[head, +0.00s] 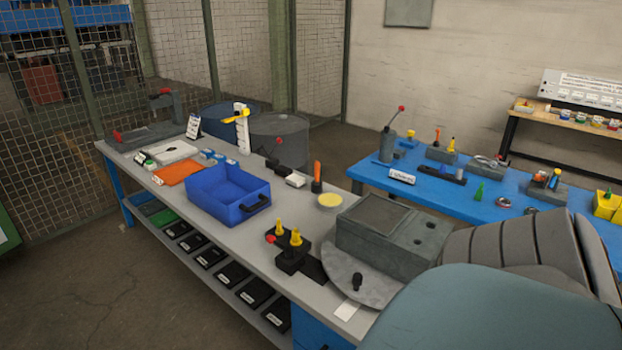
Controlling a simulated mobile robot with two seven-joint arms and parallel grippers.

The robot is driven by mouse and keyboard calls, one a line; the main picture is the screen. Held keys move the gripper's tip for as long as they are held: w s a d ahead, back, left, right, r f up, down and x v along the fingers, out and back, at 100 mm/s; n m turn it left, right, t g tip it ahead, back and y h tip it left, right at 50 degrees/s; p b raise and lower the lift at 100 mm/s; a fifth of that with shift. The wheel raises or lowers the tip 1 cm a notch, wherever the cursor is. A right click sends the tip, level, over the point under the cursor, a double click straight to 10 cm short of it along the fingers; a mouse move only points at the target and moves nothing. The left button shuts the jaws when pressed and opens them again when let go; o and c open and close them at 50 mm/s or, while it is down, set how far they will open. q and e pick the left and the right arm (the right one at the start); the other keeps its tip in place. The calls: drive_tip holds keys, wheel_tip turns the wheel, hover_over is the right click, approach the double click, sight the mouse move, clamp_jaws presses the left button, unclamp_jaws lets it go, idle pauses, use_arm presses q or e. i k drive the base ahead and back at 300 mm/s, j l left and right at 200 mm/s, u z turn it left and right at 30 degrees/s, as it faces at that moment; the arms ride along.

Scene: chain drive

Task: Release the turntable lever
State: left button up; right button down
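A round grey turntable (346,265) sits at the near right end of the grey workbench, carrying a large grey block (388,237). A small black knob (357,282) stands on its near part. Beside it on the left is a black fixture (291,260) with two yellow-topped pegs and a red ball (270,239) at its left side. I cannot tell for certain which of these is the turntable lever, or its position. A large teal and grey ribbed shape, probably my own arm, covers the lower right and hides the bench there. Neither gripper shows.
A blue bin (222,212), an orange tray (178,173) and a yellow round pad (330,200) lie on the grey bench (225,232). A blue table (455,185) with several fixtures stands behind. Floor is clear at left.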

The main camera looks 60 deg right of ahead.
sight(290, 251)
drive_tip(key=i+l+z, duration=0.65)
drive_tip(key=i+z, duration=0.3)
